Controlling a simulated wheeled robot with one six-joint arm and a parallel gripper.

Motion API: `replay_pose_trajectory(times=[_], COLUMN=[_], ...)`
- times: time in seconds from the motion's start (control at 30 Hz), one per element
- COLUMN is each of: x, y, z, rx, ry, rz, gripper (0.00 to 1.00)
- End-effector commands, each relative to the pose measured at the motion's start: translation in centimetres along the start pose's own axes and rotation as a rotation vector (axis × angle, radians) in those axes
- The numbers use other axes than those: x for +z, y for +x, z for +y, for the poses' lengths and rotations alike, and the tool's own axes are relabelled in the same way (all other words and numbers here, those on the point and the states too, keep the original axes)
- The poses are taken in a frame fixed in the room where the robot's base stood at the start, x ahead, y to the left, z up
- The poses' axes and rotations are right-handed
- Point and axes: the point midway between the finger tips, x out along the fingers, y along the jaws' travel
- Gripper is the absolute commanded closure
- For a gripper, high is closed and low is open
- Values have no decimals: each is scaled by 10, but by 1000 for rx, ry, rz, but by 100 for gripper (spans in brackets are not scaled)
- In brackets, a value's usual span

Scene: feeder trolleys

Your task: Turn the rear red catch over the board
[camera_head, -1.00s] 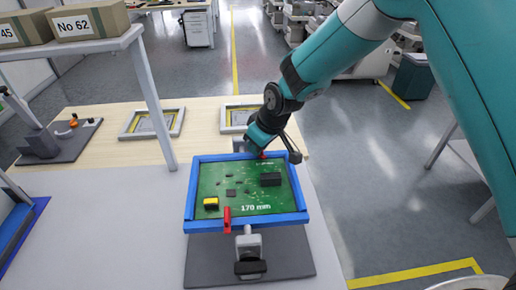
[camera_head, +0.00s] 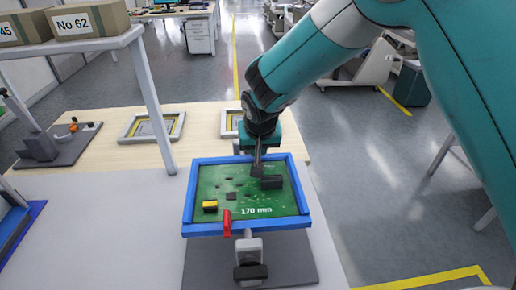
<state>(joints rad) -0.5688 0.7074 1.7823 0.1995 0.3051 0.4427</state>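The green board (camera_head: 215,185) lies in a blue frame (camera_head: 188,205) on a grey stand. A red catch (camera_head: 227,222) sits at the front edge of the frame and reaches onto the board. The rear red catch is hidden behind my gripper in this view. My gripper (camera_head: 258,168) points down over the rear part of the board, just behind the black block. Its fingers look narrow and close together, but I cannot tell whether they are open or shut, or whether they touch anything.
A yellow and black part (camera_head: 210,206) and a black block (camera_head: 271,182) stand on the board. A grey clamp (camera_head: 250,252) is in front of the frame. A shelf post (camera_head: 154,105) rises at the left, under boxes (camera_head: 88,20). Flat frames (camera_head: 152,127) lie behind on the table.

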Motion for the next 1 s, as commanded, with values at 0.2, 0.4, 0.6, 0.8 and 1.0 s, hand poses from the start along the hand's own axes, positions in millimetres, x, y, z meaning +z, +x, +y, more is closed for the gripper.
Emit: replay_pose_trajectory(times=[0.2, 0.4, 0.6, 0.8, 1.0], x=[0, 0, 0, 0, 0], y=[0, 0, 0, 0, -1], z=[0, 0, 0, 0, 0], rx=[15, 18, 17, 17, 17], ry=[37, 43, 42, 42, 42], rz=[0, 0, 0, 0, 0], gripper=[100, 100, 100, 65, 65])
